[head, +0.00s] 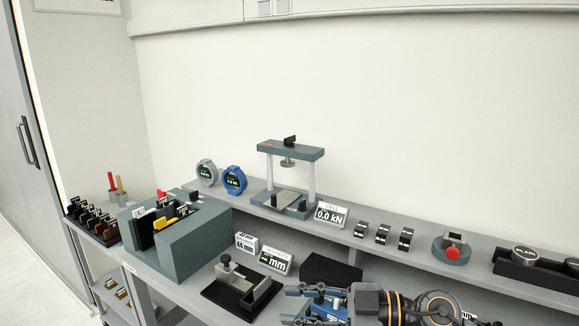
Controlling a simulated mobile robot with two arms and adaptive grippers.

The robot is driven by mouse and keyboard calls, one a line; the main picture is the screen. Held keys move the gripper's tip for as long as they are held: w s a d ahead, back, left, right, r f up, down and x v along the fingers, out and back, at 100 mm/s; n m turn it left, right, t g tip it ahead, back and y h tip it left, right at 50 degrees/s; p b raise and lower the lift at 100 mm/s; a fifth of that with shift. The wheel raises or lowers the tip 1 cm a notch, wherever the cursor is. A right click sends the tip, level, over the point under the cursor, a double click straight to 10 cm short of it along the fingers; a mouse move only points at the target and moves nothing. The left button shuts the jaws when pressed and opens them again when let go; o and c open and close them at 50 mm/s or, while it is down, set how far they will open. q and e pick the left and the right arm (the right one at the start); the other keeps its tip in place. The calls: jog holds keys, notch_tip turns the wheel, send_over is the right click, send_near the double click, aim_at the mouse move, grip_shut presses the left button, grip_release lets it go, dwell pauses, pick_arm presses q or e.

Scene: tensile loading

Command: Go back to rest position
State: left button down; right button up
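My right gripper (292,305) is at the bottom edge, low over the front of the bench. Its fingers point left and stand apart, with nothing seen between them. It is just right of a small grey vise-like fixture (262,291) on a black base. The lower part of my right arm is cut off by the bottom edge. My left gripper is not in view.
A test frame (310,180) and a "0.0 kN" display (331,214) stand on the raised shelf. A grey block holder (195,248) with dark and yellow pieces is at left. A red-knobbed device (452,250) stands at right.

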jog(key=w+d+r+m+t+h, duration=0.2)
jog(key=d+m+t, duration=0.2)
jog(key=m+t, duration=0.3)
jog(key=w+d+r+m+t+h, duration=0.2)
jog(key=d+r+m+t, duration=0.15)
jog(key=m+t, duration=0.4)
jog(key=s+d+f+m+g+h, duration=0.1)
jog(key=s+d+f+m+h, duration=0.15)
jog(key=d+f+h, duration=0.55)
jog(key=s+d+f+m+g+h, duration=0.2)
jog(key=d+f+m+h, duration=0.25)
jog(key=f, duration=0.65)
jog(key=s+a+f+n+g, duration=0.1)
jog(key=s+f+g, duration=0.55)
jog(key=s, duration=0.45)
jog(key=s+f+n+g, duration=0.2)
jog(key=s+f+g, duration=0.3)
jog(key=s+f, duration=0.5)
notch_tip(320, 180, down, 23)
jog(key=s+g, duration=0.1)
jog(key=s, duration=0.1)
jog(key=s+d+f+g, duration=0.1)
jog(key=s+d+f, duration=0.1)
jog(key=s+f, duration=1.5)
jog(key=shift+s+d+f, duration=0.2)
jog(key=shift+s+d, duration=0.15)
